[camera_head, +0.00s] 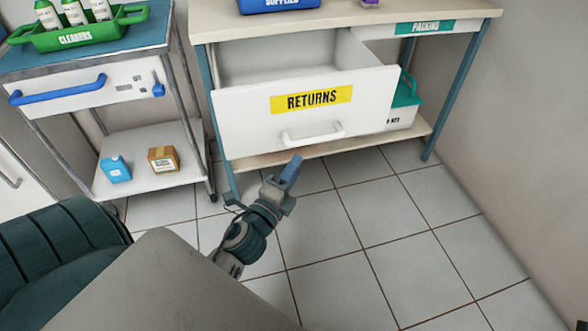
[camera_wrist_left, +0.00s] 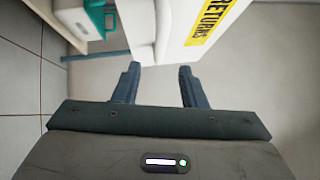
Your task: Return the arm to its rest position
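My left gripper (camera_head: 294,160) is in front of and just below the pulled-out white drawer labelled RETURNS (camera_head: 375,101). In the left wrist view its two dark fingers (camera_wrist_left: 158,72) stand apart with nothing between them. The drawer's white handle (camera_head: 312,134) is close above the fingertips and looks free of them. The drawer front also shows in the left wrist view (camera_wrist_left: 182,24), with its yellow label turned sideways. The drawer's visible inside looks empty, but part of it is hidden by the front. My right gripper is not in view.
A metal cart (camera_head: 110,141) stands at the left with a green CLEANERS caddy (camera_head: 84,35), a blue container (camera_head: 116,169) and a small brown box (camera_head: 163,159). A desk (camera_head: 345,14) holds the drawer. The tiled floor (camera_head: 390,235) to the right is clear.

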